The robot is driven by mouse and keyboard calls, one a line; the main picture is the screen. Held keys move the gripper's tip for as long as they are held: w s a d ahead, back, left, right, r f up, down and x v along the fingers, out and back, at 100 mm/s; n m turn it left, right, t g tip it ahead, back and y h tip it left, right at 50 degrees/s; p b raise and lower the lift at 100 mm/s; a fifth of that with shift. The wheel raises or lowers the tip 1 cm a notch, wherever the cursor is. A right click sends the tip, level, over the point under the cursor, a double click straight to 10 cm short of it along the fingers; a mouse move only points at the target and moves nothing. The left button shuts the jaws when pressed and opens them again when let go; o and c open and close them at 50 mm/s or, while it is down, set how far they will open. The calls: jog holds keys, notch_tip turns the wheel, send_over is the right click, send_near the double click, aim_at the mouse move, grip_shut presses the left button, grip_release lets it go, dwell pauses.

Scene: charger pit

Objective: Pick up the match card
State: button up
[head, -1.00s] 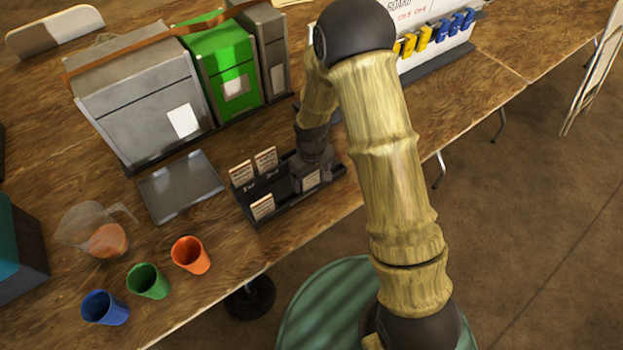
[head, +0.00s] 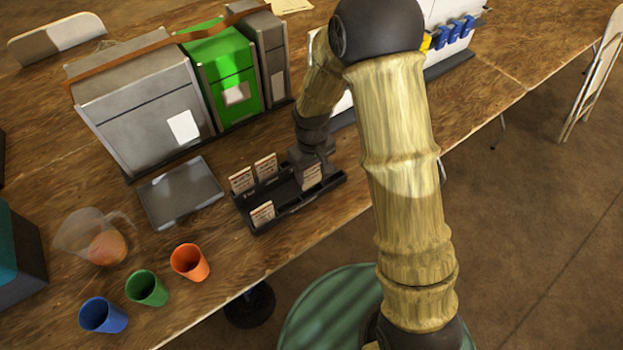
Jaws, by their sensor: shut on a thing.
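A black card rack (head: 280,222) on the wooden table holds small white cards with reddish print, too small to read. Two cards stand at its back left, one at the far left (head: 241,180) and one beside it (head: 265,167). Another card (head: 262,214) stands at the front left. My gripper (head: 310,167) points down over the right part of the rack and is shut on a fourth card, the match card (head: 311,178). The fingers and wrist hide part of this card's top. I cannot tell whether its lower edge is clear of the rack.
A grey tray (head: 180,192) lies left of the rack. Orange (head: 190,262), green (head: 147,288) and blue (head: 103,315) cups and a clear jug (head: 85,235) stand front left. Grey and green boxes (head: 230,75) stand behind. A white board with clips (head: 455,30) stands back right.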

jog(key=shift+r, duration=2)
